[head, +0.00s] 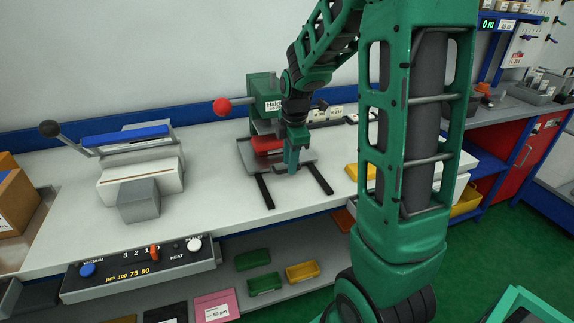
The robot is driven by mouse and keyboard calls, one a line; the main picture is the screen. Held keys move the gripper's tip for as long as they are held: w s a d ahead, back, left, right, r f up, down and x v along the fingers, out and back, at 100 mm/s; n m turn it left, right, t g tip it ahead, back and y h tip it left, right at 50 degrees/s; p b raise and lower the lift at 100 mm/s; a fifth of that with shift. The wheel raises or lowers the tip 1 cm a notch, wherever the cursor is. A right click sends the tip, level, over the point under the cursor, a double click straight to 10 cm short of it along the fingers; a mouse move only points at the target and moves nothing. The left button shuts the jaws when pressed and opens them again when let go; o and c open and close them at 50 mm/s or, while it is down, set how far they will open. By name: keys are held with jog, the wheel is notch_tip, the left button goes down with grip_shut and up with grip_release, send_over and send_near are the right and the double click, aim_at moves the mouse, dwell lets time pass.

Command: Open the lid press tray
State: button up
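The lid press (262,92) is a green machine on the white bench, with a red ball (222,105) on its lever. Its grey tray (246,158) lies low at its front, with a red block (266,144) above it. Two dark rails (264,192) reach from the tray toward the bench's front edge. My gripper (288,168) points down at the tray's front edge, over its right half. It hides part of the tray and perhaps its handle. The fingers are too small to tell whether they are apart or closed on something.
A sealer with a blue bar (125,136) and a black-knobbed lever stands left on the bench. A control panel (140,270) sits at the front left. Coloured bins (302,271) lie on the shelf below. A yellow bin (361,172) stands right of the press.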

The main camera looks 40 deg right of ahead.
jog(key=shift+w+f, duration=0.1)
jog(key=shift+f, duration=0.55)
grip_shut()
jog(key=shift+w+r, duration=0.15)
dwell(0.8)
